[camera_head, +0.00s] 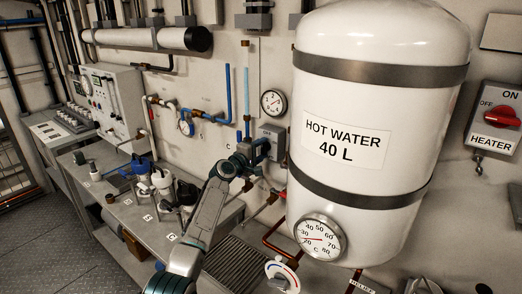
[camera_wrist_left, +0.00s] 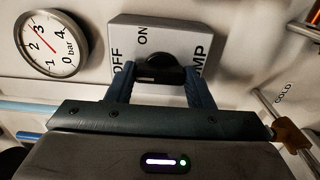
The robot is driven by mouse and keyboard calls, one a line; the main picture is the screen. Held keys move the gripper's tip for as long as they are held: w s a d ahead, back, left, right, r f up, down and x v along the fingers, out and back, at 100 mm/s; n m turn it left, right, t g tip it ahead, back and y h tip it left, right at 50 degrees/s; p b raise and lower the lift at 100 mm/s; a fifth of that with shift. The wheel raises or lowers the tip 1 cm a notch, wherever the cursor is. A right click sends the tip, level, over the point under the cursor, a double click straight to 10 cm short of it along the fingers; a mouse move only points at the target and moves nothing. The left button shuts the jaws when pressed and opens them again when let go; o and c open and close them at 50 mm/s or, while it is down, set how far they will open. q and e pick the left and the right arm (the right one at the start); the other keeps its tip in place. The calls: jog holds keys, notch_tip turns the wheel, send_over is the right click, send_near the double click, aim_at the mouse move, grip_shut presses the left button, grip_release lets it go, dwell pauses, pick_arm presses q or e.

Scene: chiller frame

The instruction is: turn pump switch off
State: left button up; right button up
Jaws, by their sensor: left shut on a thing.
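The pump switch is a grey box (camera_wrist_left: 185,35) on the wall with a black knob (camera_wrist_left: 160,68). In the left wrist view the picture is turned, with ON above the knob, OFF at its left and a partly hidden PUMP label at its right. The knob's bar lies roughly level in this view, its left end towards OFF. My left gripper (camera_wrist_left: 161,85) has one blue finger at each end of the knob and is shut on it. In the head view the box (camera_head: 273,133) shows behind my left gripper (camera_head: 262,146), which hides the knob. My right gripper is not in view.
A white hot water tank (camera_head: 400,60) with a dial (camera_head: 320,237) stands close at the right. A pressure gauge (camera_head: 273,102) sits above the pump box. A heater switch (camera_head: 495,117) with a red knob is at far right. Pipes and a bench (camera_head: 130,210) lie left.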

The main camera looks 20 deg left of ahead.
pick_arm(q)
jog(key=o, duration=1)
jog(key=b+v, duration=0.2)
jog(key=v, duration=0.9)
